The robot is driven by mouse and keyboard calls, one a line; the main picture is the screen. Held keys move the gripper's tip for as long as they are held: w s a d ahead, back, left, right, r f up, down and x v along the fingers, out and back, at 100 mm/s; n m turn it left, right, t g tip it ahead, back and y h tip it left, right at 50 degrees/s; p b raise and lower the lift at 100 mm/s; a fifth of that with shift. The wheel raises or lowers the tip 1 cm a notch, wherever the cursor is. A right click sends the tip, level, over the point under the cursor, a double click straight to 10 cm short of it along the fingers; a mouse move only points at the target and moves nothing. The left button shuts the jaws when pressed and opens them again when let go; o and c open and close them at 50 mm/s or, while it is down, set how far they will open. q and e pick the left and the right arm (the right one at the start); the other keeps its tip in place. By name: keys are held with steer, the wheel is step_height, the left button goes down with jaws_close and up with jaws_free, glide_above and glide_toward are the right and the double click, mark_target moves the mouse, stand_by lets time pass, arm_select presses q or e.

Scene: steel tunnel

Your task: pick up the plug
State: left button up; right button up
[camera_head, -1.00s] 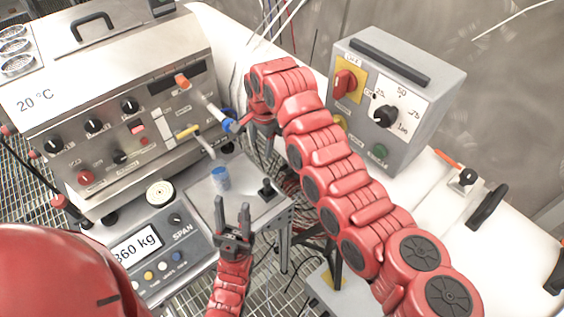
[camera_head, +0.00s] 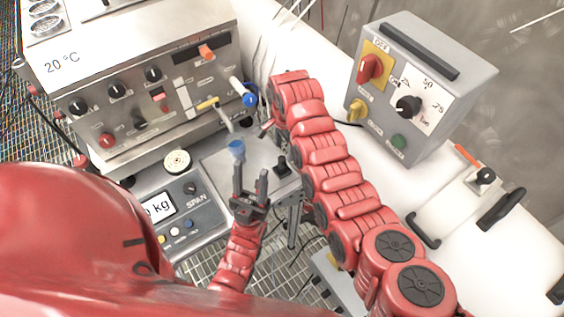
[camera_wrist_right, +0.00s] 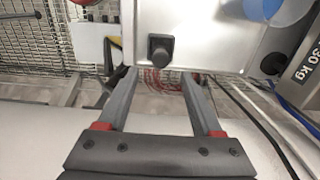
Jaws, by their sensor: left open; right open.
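A small black plug with a square top (camera_head: 282,167) stands upright near the right edge of the steel tray. The right wrist view shows the plug (camera_wrist_right: 160,48) straight ahead, just beyond the fingertips of my right gripper (camera_wrist_right: 159,75). That gripper is open and empty, its fingers apart on either side of the plug's line. In the head view the right arm hides most of its gripper. My left gripper (camera_head: 249,185) is open and empty, its fingers pointing up in the picture, at the tray's near side, left of the plug.
The steel tray (camera_head: 262,183) also carries a blue cup (camera_head: 237,149). A scale (camera_head: 185,215) lies to its left, and a control cabinet (camera_head: 150,90) stands behind. A grey switch box (camera_head: 420,90) sits on the white surface at right. Loose cables hang below the tray.

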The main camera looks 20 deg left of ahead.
mark_target(282, 158)
steer(key=shift+s+f+p, duration=0.15)
steer(key=shift+f+p, duration=0.25)
steer(key=shift+p, duration=0.1)
steer(key=shift+s+a+f+p, duration=0.15)
steer(key=shift+f+p, duration=0.25)
steer(key=shift+f, duration=0.1)
steer(key=shift+s+a+f+p, duration=0.1)
steer(key=shift+f+p, duration=0.25)
steer(key=shift+f, duration=0.1)
step_height(282, 158, down, 2)
steer(key=shift+b, duration=0.3)
steer(key=shift+f, duration=0.4)
jaws_close()
